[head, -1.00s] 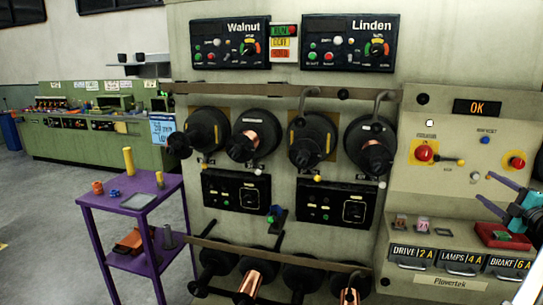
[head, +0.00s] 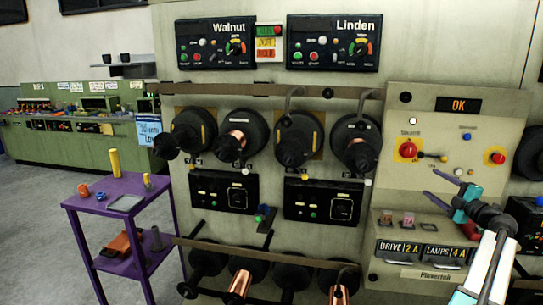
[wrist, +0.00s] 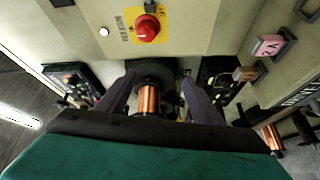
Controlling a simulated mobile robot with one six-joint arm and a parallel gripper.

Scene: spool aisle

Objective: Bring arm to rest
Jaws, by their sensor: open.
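My gripper (head: 431,184) is at the right in the head view, in front of the beige panel with the OK display (head: 465,105). Its two purple-grey fingers are spread with nothing between them. In the wrist view my gripper (wrist: 160,84) also shows open. A copper spool (wrist: 149,99) shows beyond the gap between the fingers, apart from them. My arm reaches up from the lower right corner and covers part of the panel's lower bins.
The Walnut and Linden machine (head: 272,90) carries several spools on protruding spindles. A red knob (head: 408,149) is on the panel near my gripper. A purple cart (head: 90,208) stands left. Grey floor (head: 35,225) is clear at far left.

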